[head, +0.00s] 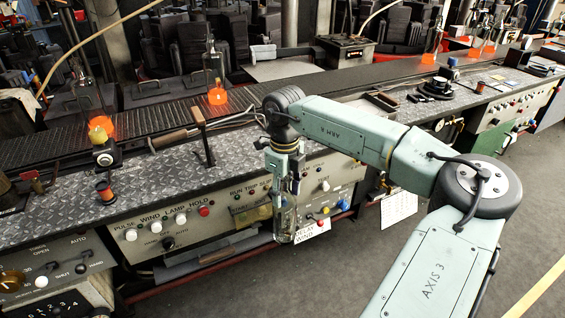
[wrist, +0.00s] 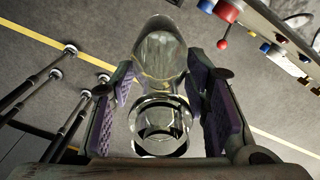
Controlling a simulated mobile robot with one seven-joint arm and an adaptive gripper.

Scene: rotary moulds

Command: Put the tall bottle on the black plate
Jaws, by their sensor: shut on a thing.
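My gripper (head: 287,188) hangs in front of the bench's control panel, pointing down. It is shut on a clear glass bottle (head: 284,222), which hangs roughly upright in the air. In the wrist view the bottle (wrist: 160,60) sits between the two purple-padded fingers of my gripper (wrist: 163,88), with its round mouth toward the camera. A dark round piece (head: 434,93) lies on the bench to the right with small items on it; I cannot tell whether it is the black plate.
A diamond-pattern metal bench top (head: 250,150) runs behind the gripper. Another clear bottle (head: 213,66) stands over an orange glow at the back. Knobs line the panel (head: 190,215).

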